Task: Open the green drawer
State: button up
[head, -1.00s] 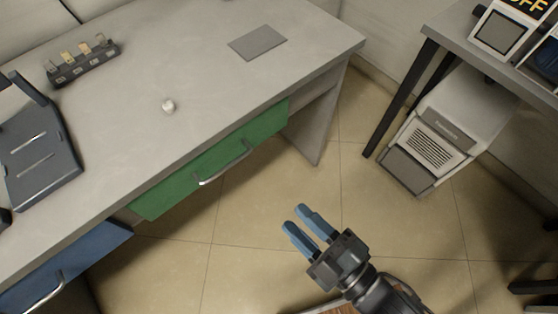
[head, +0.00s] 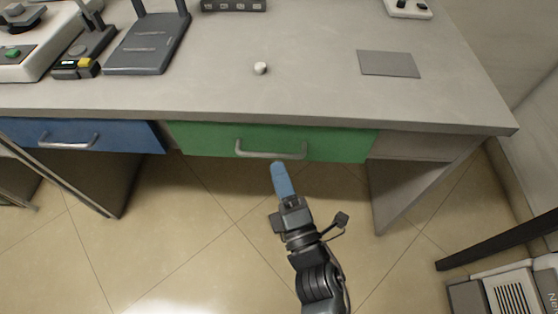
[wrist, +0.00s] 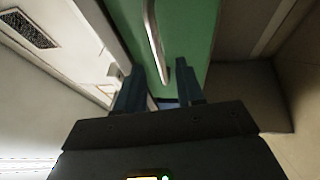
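The green drawer (head: 335,143) sits under the desk's front edge, and its front looks shut. Its silver bar handle (head: 270,155) runs across the front. My gripper (head: 279,168) is just below and in front of the handle in the head view, its blue fingers overlapping from that angle. In the wrist view my gripper (wrist: 158,68) is open, with its two fingers apart. The handle (wrist: 153,35) runs ahead of and partly between the fingertips there, against the green drawer front (wrist: 192,30). I cannot tell whether a finger touches it.
A blue drawer (head: 110,135) with its own handle is to the left. The desk top (head: 320,98) holds a small white knob-like object (head: 260,68), a grey flat plate (head: 389,64) and a dark stand (head: 148,44). Floor below the drawer is clear.

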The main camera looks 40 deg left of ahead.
jog(key=shift+x, duration=2.1)
jog(key=shift+c, duration=0.2)
grip_shut()
